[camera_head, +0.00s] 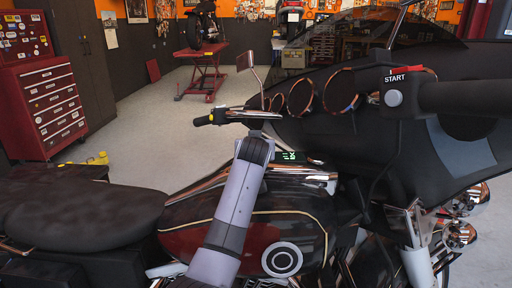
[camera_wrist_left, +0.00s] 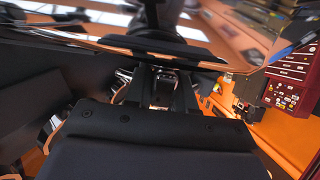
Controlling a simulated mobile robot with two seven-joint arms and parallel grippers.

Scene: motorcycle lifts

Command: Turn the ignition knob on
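A dark motorcycle fills the head view, with a black seat (camera_head: 75,208) and a dark red tank (camera_head: 285,232). A black box (camera_head: 408,92) marked START carries a grey round button (camera_head: 394,98). I cannot make out an ignition knob for sure; it may be hidden. My left arm rises across the tank toward the handlebar and dash, and hides its own gripper in the head view. In the left wrist view my left gripper (camera_wrist_left: 160,84) has two dark fingers with a gap between them. Chrome and orange reflections show past them, with no held thing visible. My right gripper does not show.
A small green display (camera_head: 290,156) sits just right of my left wrist. A mirror (camera_head: 245,61), handlebar grip (camera_head: 204,120) and round gauges (camera_head: 301,97) stand close above. A red tool cabinet (camera_head: 48,103) and red lift (camera_head: 200,72) are behind.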

